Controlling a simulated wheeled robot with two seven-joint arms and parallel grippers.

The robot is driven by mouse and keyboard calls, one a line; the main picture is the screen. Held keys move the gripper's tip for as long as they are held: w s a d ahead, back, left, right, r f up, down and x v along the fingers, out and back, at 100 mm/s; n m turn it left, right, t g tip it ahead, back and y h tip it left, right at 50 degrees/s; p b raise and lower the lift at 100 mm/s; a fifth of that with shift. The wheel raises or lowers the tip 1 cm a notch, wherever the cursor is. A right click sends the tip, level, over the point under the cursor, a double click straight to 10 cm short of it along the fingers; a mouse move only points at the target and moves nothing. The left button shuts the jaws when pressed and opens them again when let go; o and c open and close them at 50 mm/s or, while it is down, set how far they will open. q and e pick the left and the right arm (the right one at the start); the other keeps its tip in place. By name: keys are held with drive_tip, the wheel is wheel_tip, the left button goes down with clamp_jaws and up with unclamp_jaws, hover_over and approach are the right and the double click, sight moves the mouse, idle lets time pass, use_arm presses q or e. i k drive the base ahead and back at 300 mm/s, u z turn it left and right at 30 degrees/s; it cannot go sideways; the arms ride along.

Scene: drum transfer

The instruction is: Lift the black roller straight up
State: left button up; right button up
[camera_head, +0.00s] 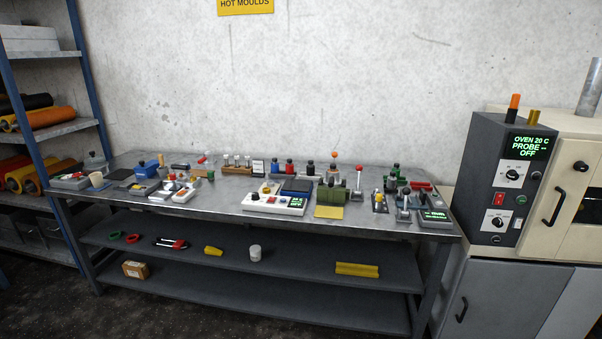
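A black roller (36,101) lies on its side on the middle level of the shelving at the left edge of the camera_head view. Its left part is cut off by the picture edge. An orange roller (50,117) lies in front of it and hides its lower side. I cannot tell whether the two touch. Neither of my grippers is in view.
The blue-post shelving (83,75) also holds several rollers one level down. A metal workbench (230,186) crowded with small tools stands to its right. A grey control box (485,150) and a cream oven (575,140) stand at the far right.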

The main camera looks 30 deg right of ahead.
sight(310, 168)
drive_tip(key=u, duration=0.35)
drive_tip(key=i, duration=1.2)
drive_tip(key=z, duration=0.8)
